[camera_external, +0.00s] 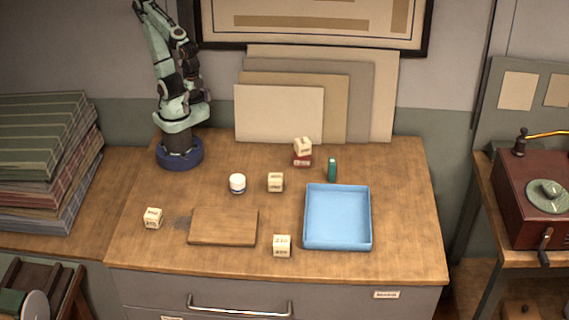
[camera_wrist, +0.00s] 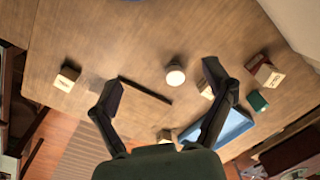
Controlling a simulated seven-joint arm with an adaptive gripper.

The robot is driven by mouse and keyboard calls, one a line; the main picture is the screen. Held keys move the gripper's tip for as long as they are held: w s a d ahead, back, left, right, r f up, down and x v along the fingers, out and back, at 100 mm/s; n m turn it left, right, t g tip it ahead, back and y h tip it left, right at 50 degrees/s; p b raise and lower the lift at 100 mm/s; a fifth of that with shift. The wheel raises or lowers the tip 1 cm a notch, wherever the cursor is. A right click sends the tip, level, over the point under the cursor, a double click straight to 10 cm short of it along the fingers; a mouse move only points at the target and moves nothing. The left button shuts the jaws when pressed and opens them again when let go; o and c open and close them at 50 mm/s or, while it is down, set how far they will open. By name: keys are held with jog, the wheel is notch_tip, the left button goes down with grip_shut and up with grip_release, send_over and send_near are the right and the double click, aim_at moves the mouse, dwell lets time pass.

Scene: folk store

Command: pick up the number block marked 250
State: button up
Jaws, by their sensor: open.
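Several cream number blocks are on the table, with marks too small to read surely, so I cannot tell which is 250. The front block (camera_external: 282,245) sits left of the blue tray and shows low in the wrist view (camera_wrist: 164,135), partly hidden. The left block (camera_external: 153,218) shows at upper left in the wrist view (camera_wrist: 67,79). The middle block (camera_external: 276,182) is partly behind a finger in the wrist view (camera_wrist: 207,91). Another block (camera_external: 303,146) rests on a red block (camera_external: 302,160). My gripper (camera_wrist: 165,84) is open and empty, high above the table.
A blue tray (camera_external: 307,220) stands at the right. A brown board (camera_external: 223,227) lies front left of centre. A white jar (camera_external: 237,183) and an upright green piece (camera_external: 332,170) stand farther back. Panels (camera_external: 279,114) lean on the wall. The table's front left corner is clear.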

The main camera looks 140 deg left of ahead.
jog(key=w+r+n+t, duration=0.3)
jog(key=w+r+t, duration=0.1)
jog(key=w, duration=0.7)
jog(key=n+g, duration=0.4)
jog(key=n, duration=0.2)
send_over(276, 176)
jog(key=shift+h, duration=0.4)
notch_tip(276, 176, down, 21)
jog(key=shift+d+f, duration=0.15)
jog(key=shift+f, duration=0.05)
notch_tip(276, 176, down, 6)
jog(key=shift+f, duration=0.15)
